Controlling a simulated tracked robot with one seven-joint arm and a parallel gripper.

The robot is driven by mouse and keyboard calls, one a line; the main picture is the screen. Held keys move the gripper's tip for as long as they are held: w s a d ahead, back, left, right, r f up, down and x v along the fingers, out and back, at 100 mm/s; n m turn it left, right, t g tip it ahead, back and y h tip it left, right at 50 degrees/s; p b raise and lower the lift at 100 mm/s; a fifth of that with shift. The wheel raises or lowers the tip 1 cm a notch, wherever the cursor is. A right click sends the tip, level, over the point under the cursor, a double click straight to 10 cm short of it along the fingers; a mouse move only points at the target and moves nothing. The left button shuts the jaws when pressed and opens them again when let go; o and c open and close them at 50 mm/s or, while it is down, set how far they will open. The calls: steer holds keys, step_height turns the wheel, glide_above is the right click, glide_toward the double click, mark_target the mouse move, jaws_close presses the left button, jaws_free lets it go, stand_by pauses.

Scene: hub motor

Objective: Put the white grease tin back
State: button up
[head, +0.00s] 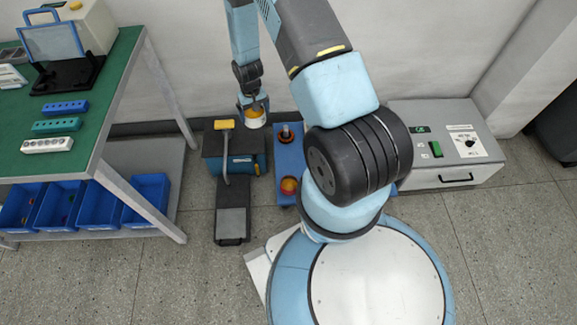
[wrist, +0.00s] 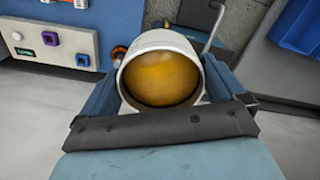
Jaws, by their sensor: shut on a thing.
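The white grease tin (head: 255,118) is held by my gripper (head: 254,104) in the head view, in front of the back wall and above the dark box. In the wrist view the tin (wrist: 128,90) lies between the two fingers of my gripper (wrist: 160,88), which are shut on it. Its open mouth faces the camera and shows orange-yellow grease inside. My arm covers part of the area to the right.
A grey control cabinet (head: 440,150) is at the right. A green-topped bench (head: 75,110) with blue bins (head: 100,205) below is at the left.

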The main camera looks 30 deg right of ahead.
steer(key=s+f+m, duration=0.3)
steer(key=f+m, duration=0.1)
steer(key=f, duration=0.5)
steer(key=s+f+m, duration=0.3)
steer(key=f+m, duration=0.2)
steer(key=f, duration=0.4)
steer(key=s+f+m, duration=0.4)
steer(key=f, duration=0.6)
steer(key=shift+m, duration=0.3)
steer(key=w+d+f, duration=0.2)
steer(key=d, duration=0.2)
steer(key=w+d+f, duration=0.2)
steer(key=d+f, duration=0.1)
steer(key=d, duration=0.1)
steer(key=w+d+f, duration=0.2)
steer(key=d+f, duration=0.1)
steer(key=d, duration=0.1)
steer(key=shift+w+d+f, duration=0.25)
steer(key=shift+d+f, duration=0.3)
steer(key=shift+f, duration=0.15)
steer(key=shift+w+f, duration=0.1)
steer(key=shift+f, duration=1.45)
steer(key=shift+f, duration=0.1)
steer(key=o, duration=0.8)
